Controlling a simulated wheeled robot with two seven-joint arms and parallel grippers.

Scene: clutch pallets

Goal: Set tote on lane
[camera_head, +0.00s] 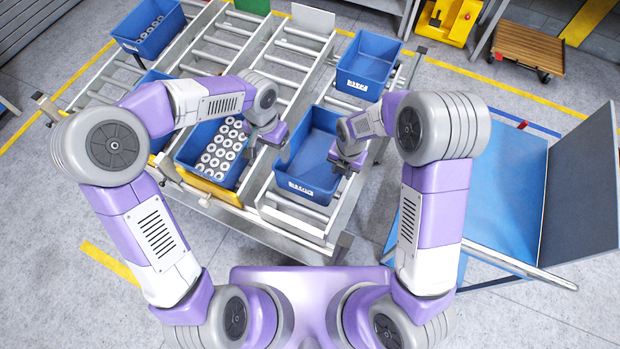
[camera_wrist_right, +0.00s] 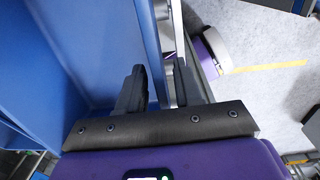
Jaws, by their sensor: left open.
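An empty blue tote (camera_head: 318,147) with a white label on its front sits over the near end of the right-hand roller lane (camera_head: 297,207). My left gripper (camera_head: 279,137) is open at the tote's left rim. My right gripper (camera_head: 348,165) is at the tote's right rim. In the right wrist view, the right gripper's fingers (camera_wrist_right: 160,88) stand apart on either side of the blue tote wall (camera_wrist_right: 148,35), with a gap beside the wall. Whether the tote's underside rests on the rollers is hidden.
A blue tote full of pale rings (camera_head: 220,150) stands on the lane to the left. Another blue tote (camera_head: 367,66) stands at the back right, and one with rings (camera_head: 148,28) at the back left. A blue table (camera_head: 500,190) with an upright panel is at right.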

